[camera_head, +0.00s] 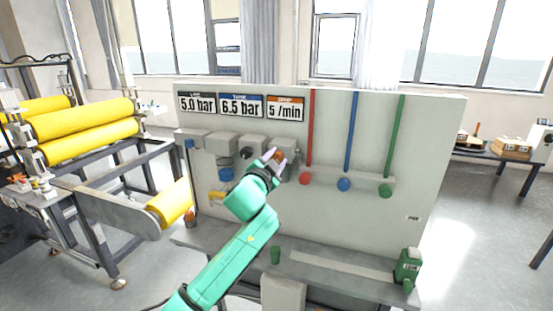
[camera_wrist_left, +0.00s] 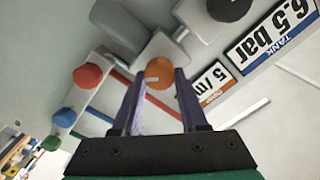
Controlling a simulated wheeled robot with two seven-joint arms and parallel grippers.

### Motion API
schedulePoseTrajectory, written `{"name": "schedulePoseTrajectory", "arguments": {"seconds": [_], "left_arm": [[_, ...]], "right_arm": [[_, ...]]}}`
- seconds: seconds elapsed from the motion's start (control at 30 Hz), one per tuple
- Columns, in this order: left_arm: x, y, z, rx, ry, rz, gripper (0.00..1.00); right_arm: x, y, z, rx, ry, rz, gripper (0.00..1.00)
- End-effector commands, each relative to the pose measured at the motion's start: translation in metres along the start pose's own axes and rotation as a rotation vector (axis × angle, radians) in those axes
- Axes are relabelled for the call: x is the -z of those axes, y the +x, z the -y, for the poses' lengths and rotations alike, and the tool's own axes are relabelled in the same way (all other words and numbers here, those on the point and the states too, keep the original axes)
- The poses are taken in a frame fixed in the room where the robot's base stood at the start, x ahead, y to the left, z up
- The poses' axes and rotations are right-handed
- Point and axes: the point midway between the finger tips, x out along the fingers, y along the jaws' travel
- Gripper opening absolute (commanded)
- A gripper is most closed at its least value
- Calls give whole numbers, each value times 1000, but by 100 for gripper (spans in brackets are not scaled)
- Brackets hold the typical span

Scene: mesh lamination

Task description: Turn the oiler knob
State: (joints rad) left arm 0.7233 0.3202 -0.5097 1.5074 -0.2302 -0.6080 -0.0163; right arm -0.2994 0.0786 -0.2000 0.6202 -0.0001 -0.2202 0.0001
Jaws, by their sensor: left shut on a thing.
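The orange oiler knob (camera_wrist_left: 159,73) is on a grey block on the panel, under the orange-banded "5 /min" sign (camera_head: 286,108). My left gripper (camera_head: 275,158) reaches up to it from below. In the left wrist view the purple fingers of the gripper (camera_wrist_left: 160,82) stand on either side of the knob and are shut on it. In the head view the knob is mostly hidden by the fingers. My right gripper is not in view.
The upright grey panel (camera_head: 340,210) also carries a dark knob (camera_head: 246,152), a blue part (camera_head: 226,174) and red (camera_head: 305,178), blue (camera_head: 344,184) and green (camera_head: 386,190) knobs below coloured pipes. A green box (camera_head: 408,265) stands on the ledge. Yellow rollers (camera_head: 90,140) are at left.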

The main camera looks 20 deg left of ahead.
Motion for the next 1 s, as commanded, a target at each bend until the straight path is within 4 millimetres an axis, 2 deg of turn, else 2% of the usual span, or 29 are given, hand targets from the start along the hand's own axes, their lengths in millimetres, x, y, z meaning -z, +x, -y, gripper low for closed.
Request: {"name": "schedulePoseTrajectory", "arguments": {"seconds": [0.23, 0.27, 0.3, 0.33, 0.63, 0.77, 0.87, 1.0], "left_arm": [[0, 0, 0, 1, 0, -1, 0], [0, 0, 0, 1, 0, -1, 50], [0, 0, 0, 1, 0, -1, 66], [0, 0, 0, 1, -1, -1, 73], [0, 0, 0, 0, -1, -1, 73], [-1, -8, -1, 1, -1, 0, 73], [-2, -23, -2, 1, 0, -2, 73], [-3, -54, -3, 0, 1, -2, 73]], "right_arm": [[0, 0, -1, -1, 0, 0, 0], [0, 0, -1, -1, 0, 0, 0], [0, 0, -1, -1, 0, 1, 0], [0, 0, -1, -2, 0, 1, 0], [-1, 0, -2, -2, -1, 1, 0], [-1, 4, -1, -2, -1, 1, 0], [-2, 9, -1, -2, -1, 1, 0], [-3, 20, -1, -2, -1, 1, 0]]}}
